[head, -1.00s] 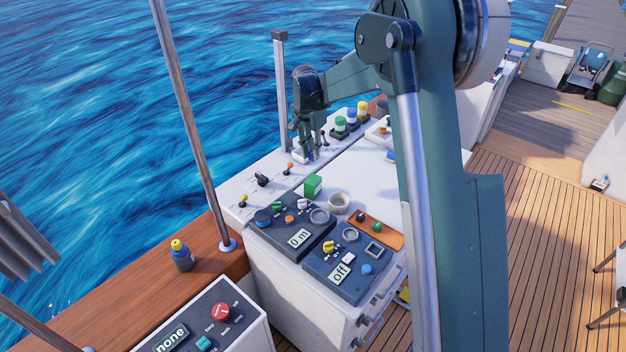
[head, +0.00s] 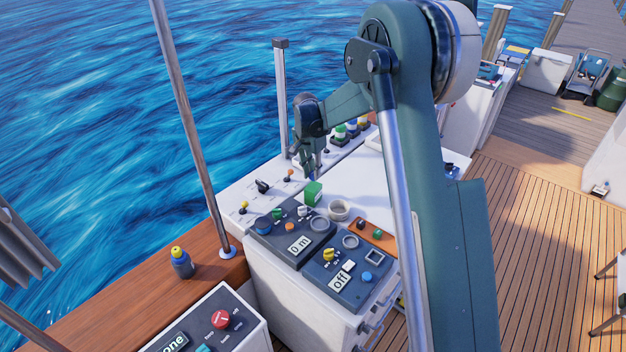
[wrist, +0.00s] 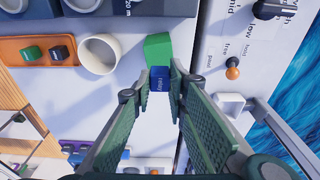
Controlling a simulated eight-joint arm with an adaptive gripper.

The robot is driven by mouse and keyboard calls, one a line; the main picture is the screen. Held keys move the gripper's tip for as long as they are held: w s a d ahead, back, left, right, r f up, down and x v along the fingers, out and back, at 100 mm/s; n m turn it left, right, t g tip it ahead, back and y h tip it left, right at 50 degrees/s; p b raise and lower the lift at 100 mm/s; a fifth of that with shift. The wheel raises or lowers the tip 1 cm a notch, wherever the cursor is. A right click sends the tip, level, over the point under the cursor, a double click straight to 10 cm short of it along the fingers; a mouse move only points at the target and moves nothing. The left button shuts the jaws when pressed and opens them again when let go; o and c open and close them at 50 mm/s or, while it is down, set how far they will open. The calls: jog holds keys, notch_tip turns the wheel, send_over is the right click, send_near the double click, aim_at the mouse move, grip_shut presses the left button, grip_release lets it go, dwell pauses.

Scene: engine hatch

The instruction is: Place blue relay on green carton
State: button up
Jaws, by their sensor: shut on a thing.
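The blue relay (wrist: 159,79) is a small dark blue block with a pale label on its face. My gripper (wrist: 160,84) is shut on it, with one green finger on each side. The green carton (wrist: 158,48) is a plain green block just above the relay in the wrist view. The relay's top edge overlaps the carton's lower edge there; I cannot tell whether they touch. In the head view the carton (head: 313,193) stands on the white counter behind the dark panels. My gripper (head: 314,172) points down just behind it, and the relay is hardly visible there.
A cream cup (wrist: 99,54) stands beside the carton. An orange tray (wrist: 38,50) holds small green and dark blocks. Dark panels (head: 345,272) with knobs lie in front. An orange-tipped lever (wrist: 232,71) rises from the counter. Another blue block (wrist: 67,149) lies farther off.

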aim_at(313, 179)
jog(key=shift+f, duration=1.85)
jog(key=shift+f, duration=0.2)
jog(key=o, duration=0.9)
jog(key=shift+c, duration=0.2)
jog(key=shift+r, duration=0.25)
notch_tip(313, 179, up, 12)
jog(key=s+a, duration=0.1)
jog(key=shift+f, duration=0.1)
